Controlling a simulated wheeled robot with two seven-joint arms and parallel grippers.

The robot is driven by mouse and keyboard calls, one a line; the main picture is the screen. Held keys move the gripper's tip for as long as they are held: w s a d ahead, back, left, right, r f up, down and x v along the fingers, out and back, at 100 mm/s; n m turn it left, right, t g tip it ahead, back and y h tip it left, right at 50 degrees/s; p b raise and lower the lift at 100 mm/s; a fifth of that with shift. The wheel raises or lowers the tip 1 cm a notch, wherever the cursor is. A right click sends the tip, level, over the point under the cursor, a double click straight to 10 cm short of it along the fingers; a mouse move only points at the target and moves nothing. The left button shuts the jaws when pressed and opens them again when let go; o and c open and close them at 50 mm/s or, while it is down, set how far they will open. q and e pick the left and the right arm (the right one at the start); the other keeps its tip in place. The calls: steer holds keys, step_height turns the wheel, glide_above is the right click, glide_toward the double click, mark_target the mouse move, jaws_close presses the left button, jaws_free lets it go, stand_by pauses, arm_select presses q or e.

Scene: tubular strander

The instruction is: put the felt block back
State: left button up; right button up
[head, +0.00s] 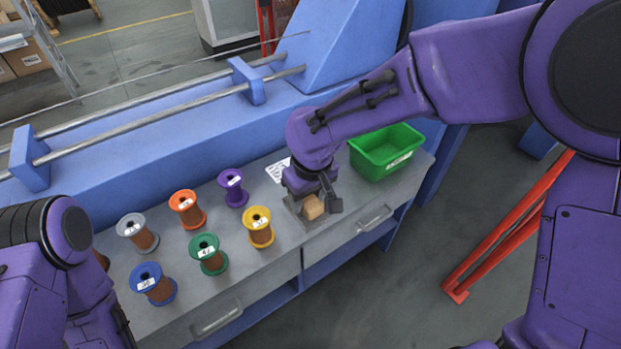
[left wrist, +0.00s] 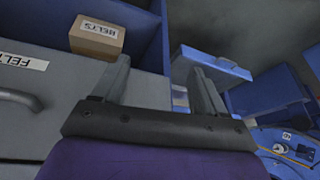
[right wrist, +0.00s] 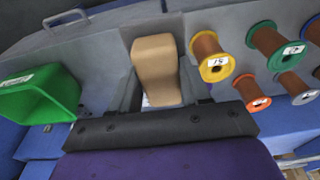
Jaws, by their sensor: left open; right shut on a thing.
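The felt block (head: 313,208) is a small tan block at the right part of the grey bench top, in front of the green bin. My right gripper (head: 316,203) points down and is shut on it. In the right wrist view the block (right wrist: 156,68) stands between the two fingers, over the bench top. I cannot tell whether its underside touches the bench. My left gripper (left wrist: 160,88) is open and empty in the left wrist view, facing the bench front. A drawer front labelled FELTS (left wrist: 25,100) is beside it.
Several wire spools stand on the bench left of the block; the yellow one (head: 258,228) is nearest. The green bin (head: 384,158) is behind right, a white printed card (head: 278,170) behind.

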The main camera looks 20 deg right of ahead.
steer(key=w+d+f, duration=0.2)
steer(key=w+f, duration=0.1)
steer(key=w, duration=0.1)
steer(key=w+d+f, duration=0.2)
steer(key=w+f, duration=0.1)
steer(key=w, duration=0.1)
steer(key=w+d+f, duration=0.3)
steer(key=shift+w+f+p, duration=0.15)
steer(key=shift+w+p, duration=0.15)
steer(key=shift+w, duration=0.1)
steer(key=shift+a+f, duration=0.1)
steer(key=shift+f, duration=1.35)
steer(key=shift+s, duration=0.1)
steer(key=o, duration=1.2)
steer(key=shift+f, duration=0.15)
steer(key=r, duration=0.4)
steer(key=s+r, duration=0.1)
steer(key=r, duration=0.7)
steer(key=shift+s+d+r, duration=0.15)
steer(key=shift+s+d, duration=0.15)
